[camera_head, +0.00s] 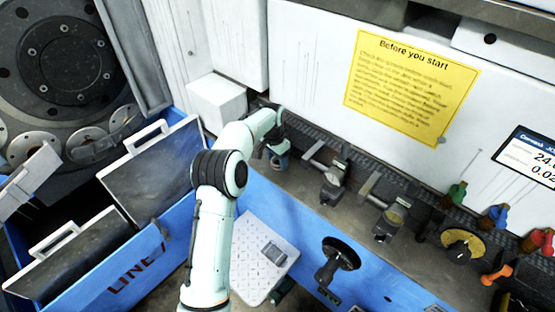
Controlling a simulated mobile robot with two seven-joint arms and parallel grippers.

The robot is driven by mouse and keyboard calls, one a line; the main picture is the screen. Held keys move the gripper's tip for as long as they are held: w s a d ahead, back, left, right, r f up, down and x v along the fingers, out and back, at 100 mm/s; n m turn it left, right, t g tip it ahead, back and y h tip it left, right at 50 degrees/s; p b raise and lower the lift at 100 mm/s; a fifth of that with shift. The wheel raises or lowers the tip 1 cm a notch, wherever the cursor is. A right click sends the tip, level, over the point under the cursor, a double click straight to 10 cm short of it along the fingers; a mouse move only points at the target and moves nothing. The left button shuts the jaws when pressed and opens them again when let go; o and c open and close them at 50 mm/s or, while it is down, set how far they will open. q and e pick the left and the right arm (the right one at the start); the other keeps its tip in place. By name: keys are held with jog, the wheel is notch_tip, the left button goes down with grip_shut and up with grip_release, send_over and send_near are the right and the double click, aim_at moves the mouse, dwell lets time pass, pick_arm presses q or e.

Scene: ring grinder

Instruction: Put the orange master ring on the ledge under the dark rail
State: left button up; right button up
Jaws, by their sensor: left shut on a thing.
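An orange piece (497,275), which looks like the orange master ring, lies at the right of the grey bench top. It is too small to make out a hole. A dark rail (400,180) runs along the foot of the white back wall, with the grey ledge (345,205) below it. My left arm reaches up from the bottom to the rail's left end. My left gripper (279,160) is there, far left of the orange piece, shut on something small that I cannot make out. My right gripper is not in view.
Two grey fixtures (332,185) stand on the ledge. Green (454,195), blue (493,217) and red (538,240) pieces line the right, near a yellow dial (462,243). A black knob (340,255) juts from the blue front. A blue bin (130,255) stands left.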

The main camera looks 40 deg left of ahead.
aim_at(275, 169)
pick_arm(q)
jog(key=shift+f, duration=0.15)
jog(key=shift+f, duration=0.15)
jog(key=o, duration=1.2)
jog(key=r, duration=0.4)
jog(key=s+r, duration=0.1)
jog(key=r, duration=0.3)
jog(key=r+p, duration=0.1)
jog(key=r, duration=0.3)
jog(key=shift+s+a+r, duration=0.15)
jog(key=shift+s, duration=0.05)
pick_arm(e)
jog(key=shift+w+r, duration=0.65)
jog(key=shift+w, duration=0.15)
